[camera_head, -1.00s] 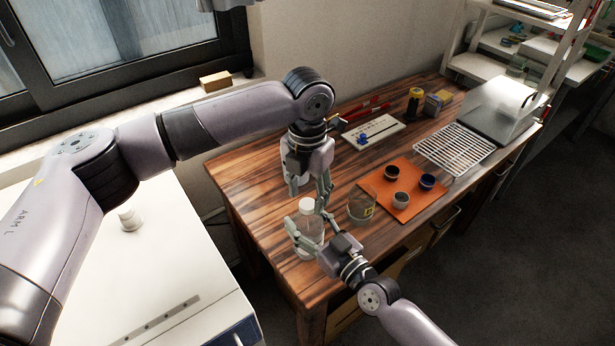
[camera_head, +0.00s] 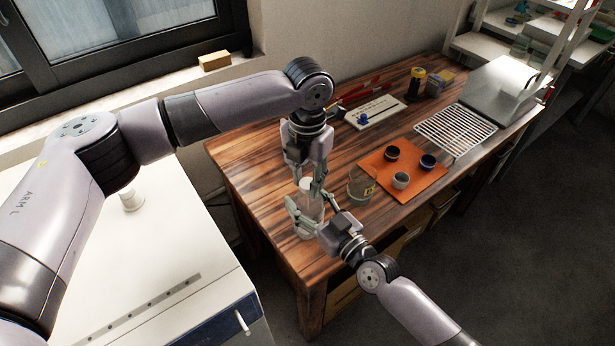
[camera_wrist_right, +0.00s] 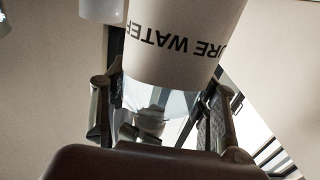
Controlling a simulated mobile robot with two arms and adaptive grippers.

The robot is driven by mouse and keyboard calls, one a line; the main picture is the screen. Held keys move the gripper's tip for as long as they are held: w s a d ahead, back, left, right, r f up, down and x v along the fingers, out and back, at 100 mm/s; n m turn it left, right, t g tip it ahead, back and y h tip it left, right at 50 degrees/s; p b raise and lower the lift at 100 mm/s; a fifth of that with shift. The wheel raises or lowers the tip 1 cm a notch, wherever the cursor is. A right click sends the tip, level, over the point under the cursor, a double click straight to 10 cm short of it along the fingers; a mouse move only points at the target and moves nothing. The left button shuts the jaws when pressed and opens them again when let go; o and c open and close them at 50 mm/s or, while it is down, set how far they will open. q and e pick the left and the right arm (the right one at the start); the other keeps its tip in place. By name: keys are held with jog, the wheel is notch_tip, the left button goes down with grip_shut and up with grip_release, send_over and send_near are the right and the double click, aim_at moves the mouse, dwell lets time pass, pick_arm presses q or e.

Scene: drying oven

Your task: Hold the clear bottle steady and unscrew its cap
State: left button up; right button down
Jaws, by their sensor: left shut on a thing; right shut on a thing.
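The clear bottle (camera_head: 311,209) stands upright near the left front part of the wooden table. Its white cap (camera_head: 306,185) is on top. My left gripper (camera_head: 310,183) comes down from above and is shut on the cap, its fingers partly hiding it. My right gripper (camera_head: 307,215) reaches in from the front right and is shut on the bottle's body below the cap. In the right wrist view the bottle (camera_wrist_right: 185,45) is between the fingers, its label lettering "URE WATER" upside down.
A glass beaker (camera_head: 361,186) stands just right of the bottle on the table (camera_head: 260,165). An orange mat (camera_head: 425,181) holds three small cups. A wire rack (camera_head: 456,130) and a grey-white box (camera_head: 497,90) are farther right. A white cabinet (camera_head: 150,250) is at left.

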pick_arm(q)
grip_shut()
